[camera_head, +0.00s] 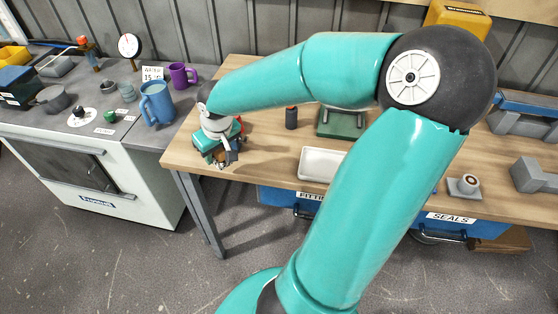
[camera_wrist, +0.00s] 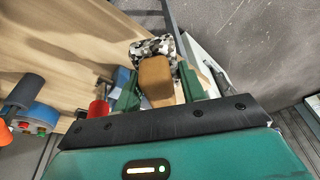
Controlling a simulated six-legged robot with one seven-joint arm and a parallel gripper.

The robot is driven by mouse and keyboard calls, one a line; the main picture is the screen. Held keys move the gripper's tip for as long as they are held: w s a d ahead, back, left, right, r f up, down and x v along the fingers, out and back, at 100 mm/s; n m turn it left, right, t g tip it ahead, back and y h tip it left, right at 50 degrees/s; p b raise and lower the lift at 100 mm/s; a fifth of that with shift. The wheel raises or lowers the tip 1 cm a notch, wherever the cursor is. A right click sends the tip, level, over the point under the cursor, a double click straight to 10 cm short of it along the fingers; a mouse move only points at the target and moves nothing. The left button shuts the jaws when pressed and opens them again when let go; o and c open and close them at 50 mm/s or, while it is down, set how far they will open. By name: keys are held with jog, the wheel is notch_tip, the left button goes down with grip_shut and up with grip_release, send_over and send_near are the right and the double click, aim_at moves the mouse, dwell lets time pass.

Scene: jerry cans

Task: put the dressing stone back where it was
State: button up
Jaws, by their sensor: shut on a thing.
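My gripper (camera_head: 222,158) is at the left end of the wooden bench (camera_head: 262,160), low over its front left part. In the wrist view my gripper (camera_wrist: 157,88) has its green fingers on either side of a tan-brown block (camera_wrist: 156,78), which looks like the dressing stone. The fingers are shut on it. A black-and-white speckled thing (camera_wrist: 151,46) shows just beyond the block; I cannot tell whether they touch. In the head view the block is mostly hidden by the gripper.
A dark red-topped cylinder (camera_head: 291,117), a green-based device (camera_head: 340,123) and a white tray (camera_head: 320,164) stand to the right on the bench. A white cabinet (camera_head: 95,175) with mugs and small items is at left. My arm hides part of the bench.

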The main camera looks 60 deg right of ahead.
jog(key=shift+s+d+r, duration=0.2)
jog(key=shift+s+d, duration=0.1)
jog(key=shift+s, duration=0.4)
jog(key=s+d+r+m, duration=0.1)
jog(key=s+r, duration=0.1)
jog(key=s, duration=0.5)
jog(key=s+d+r+m, duration=0.1)
jog(key=s+r, duration=0.2)
jog(key=s, duration=0.4)
send_over(273, 156)
jog(key=shift+h, duration=0.3)
jog(key=shift+s+a+f, duration=0.1)
jog(key=shift+s+f, duration=0.05)
jog(key=shift+f, duration=1.5)
jog(key=shift+s+a+f, duration=0.1)
jog(key=shift+s+f, duration=0.05)
jog(key=shift+f, duration=1.55)
jog(key=shift+s+a+f, duration=0.1)
jog(key=shift+s+f, duration=0.05)
jog(key=shift+f, duration=1.5)
jog(key=shift+d+f, duration=0.1)
jog(key=shift+f, duration=1.45)
jog(key=shift+f, duration=0.1)
jog(key=o, duration=1)
